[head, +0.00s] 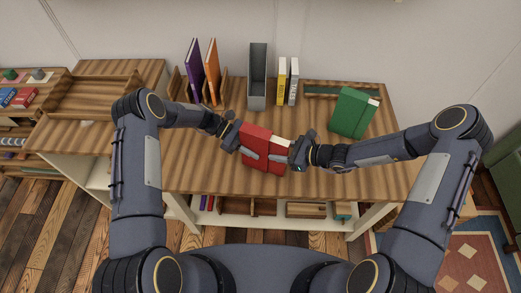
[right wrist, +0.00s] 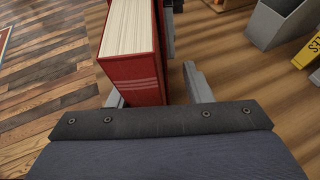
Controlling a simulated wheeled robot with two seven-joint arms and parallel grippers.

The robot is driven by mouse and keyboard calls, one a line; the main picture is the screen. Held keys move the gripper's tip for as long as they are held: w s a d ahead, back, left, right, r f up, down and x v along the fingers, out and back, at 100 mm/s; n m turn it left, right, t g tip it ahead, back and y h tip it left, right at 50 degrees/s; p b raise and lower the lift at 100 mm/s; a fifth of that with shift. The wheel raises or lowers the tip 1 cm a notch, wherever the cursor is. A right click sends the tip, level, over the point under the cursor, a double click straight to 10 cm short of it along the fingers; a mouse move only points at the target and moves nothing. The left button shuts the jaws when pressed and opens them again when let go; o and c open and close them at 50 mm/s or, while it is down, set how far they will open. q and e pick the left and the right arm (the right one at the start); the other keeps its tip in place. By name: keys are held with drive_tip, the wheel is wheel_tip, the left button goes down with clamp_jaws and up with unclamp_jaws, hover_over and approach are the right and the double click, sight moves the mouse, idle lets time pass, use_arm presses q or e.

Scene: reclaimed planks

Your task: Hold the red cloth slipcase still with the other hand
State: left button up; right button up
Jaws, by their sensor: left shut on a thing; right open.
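The red cloth slipcase (head: 258,135) stands upright near the table's front edge, with a pale page block showing at its right side. My left gripper (head: 248,152) is shut on its left side. My right gripper (head: 282,157) is open at its right side. In the right wrist view the slipcase (right wrist: 145,72) shows its cream pages and a red face with pale lines. It reaches between the open right fingers (right wrist: 156,88), nearer the left finger, with a gap to the right finger. Whether the left finger touches it is unclear.
Behind stand a purple and an orange book (head: 212,72) in a wooden rack, a grey open holder (head: 257,80), and yellow and white books (head: 282,80). A green book (head: 352,112) leans at the right. The tabletop (head: 200,170) left of the slipcase is clear.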

drive_tip(key=v, duration=0.6)
drive_tip(key=shift+s+r, duration=0.3)
drive_tip(key=shift+s, duration=0.15)
drive_tip(key=shift+o, duration=0.2)
drive_tip(key=shift+a, duration=0.15)
drive_tip(key=o, duration=0.5)
drive_tip(key=v, duration=1.2)
drive_tip(key=shift+w, duration=0.1)
